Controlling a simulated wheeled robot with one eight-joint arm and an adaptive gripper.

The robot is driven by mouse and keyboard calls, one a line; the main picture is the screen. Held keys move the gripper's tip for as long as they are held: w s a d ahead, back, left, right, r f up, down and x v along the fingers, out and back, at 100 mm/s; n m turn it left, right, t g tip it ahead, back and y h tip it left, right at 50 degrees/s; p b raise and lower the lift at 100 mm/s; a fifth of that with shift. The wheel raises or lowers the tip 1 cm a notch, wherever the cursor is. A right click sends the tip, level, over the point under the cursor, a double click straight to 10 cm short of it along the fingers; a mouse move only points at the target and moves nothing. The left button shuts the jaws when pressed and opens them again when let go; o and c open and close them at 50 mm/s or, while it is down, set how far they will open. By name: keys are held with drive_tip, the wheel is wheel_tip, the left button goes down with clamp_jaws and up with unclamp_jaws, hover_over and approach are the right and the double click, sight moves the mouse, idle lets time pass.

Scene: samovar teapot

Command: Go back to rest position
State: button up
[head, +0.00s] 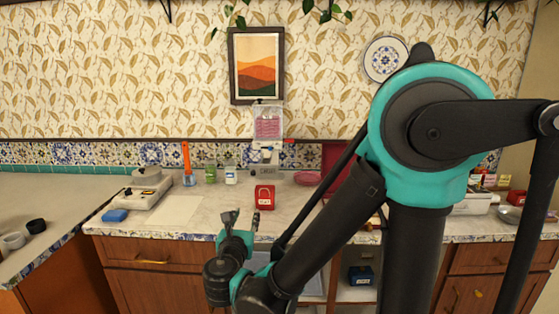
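My gripper (242,217) is in front of the counter's front edge, low in the middle of the head view. Its two dark fingertips stand apart, with nothing visible between them, so it looks open and empty. My arm is bent, with its large teal joint filling the right side of the picture. A red box with a white label (264,197) stands on the counter (215,195) just beyond the gripper, apart from it.
An orange utensil (187,163), a green jar (210,174) and a pink-topped dispenser (267,128) stand at the back. A drawer (150,252) is below.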

drive_tip(key=d+f+m+g+h, duration=0.1)
drive_tip(key=d+f+m+g, duration=0.3)
drive_tip(key=d, duration=0.3)
drive_tip(key=d+f+m+g+h, duration=0.1)
drive_tip(key=d+f+m+h, duration=0.1)
drive_tip(key=d+f+m, duration=0.35)
drive_tip(key=d+f+m+g+h, duration=0.1)
drive_tip(key=d+f+m+g, duration=0.15)
drive_tip(key=d+m, duration=0.45)
drive_tip(key=s+d+f+m+g+y, duration=0.5)
drive_tip(key=s+d+m, duration=0.4)
drive_tip(key=m, duration=0.9)
wheel_tip(320, 180, down, 3)
drive_tip(key=shift+s+r+g, duration=0.2)
drive_tip(key=shift+s+g, duration=0.25)
drive_tip(key=shift+s, duration=0.2)
